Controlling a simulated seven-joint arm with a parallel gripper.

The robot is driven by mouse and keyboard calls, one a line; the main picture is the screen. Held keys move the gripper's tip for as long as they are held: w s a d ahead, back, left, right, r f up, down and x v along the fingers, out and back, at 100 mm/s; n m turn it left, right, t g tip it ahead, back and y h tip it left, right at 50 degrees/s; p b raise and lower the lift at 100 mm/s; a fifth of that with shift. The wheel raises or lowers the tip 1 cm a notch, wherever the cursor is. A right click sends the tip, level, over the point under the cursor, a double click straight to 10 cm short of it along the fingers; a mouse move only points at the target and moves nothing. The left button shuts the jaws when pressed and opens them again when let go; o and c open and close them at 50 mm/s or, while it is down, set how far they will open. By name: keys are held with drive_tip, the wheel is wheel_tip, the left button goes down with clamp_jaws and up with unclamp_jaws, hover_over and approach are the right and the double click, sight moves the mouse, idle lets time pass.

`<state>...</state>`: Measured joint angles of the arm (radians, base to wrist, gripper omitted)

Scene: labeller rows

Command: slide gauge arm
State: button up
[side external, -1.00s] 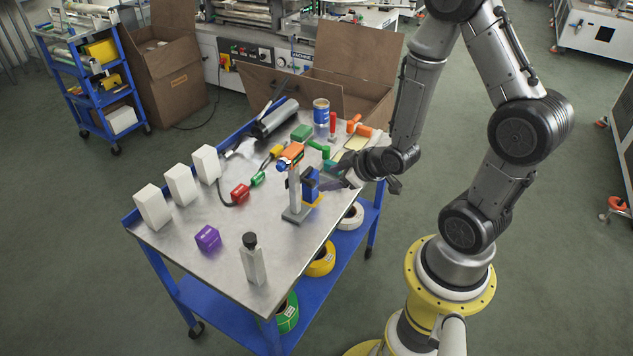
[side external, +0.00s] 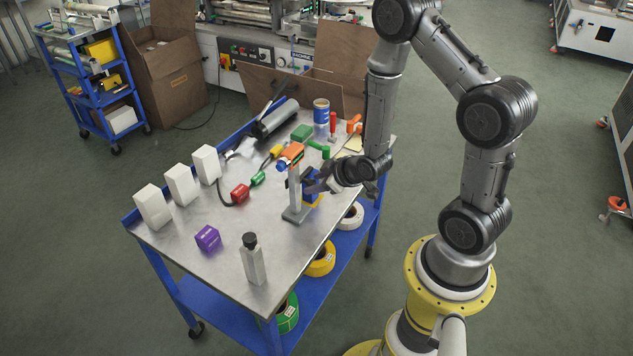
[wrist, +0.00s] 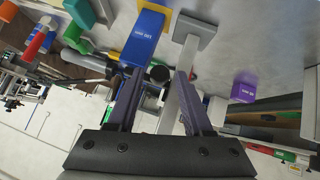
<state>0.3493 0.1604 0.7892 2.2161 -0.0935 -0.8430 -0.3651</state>
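The gauge is a grey upright post (side external: 294,188) on a flat grey base (side external: 295,214) near the cart's right edge. A blue block (side external: 310,184) with a yellow part at its foot stands close beside the post; I cannot tell whether they are joined. In the wrist view the blue block (wrist: 143,40) lies beyond my left finger, and the grey post (wrist: 187,60) runs close to my right finger. A dark round knob (wrist: 160,74) shows between the fingertips. My gripper (wrist: 160,72) is open, its fingers apart; it also shows at the gauge in the side view (side external: 322,182).
Three white boxes (side external: 181,185) stand along the cart's left side. A purple cube (side external: 207,238) and a dark-capped grey bottle (side external: 253,260) are at the front. The front middle is clear.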

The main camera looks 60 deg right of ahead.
clamp_jaws()
idle(1.2)
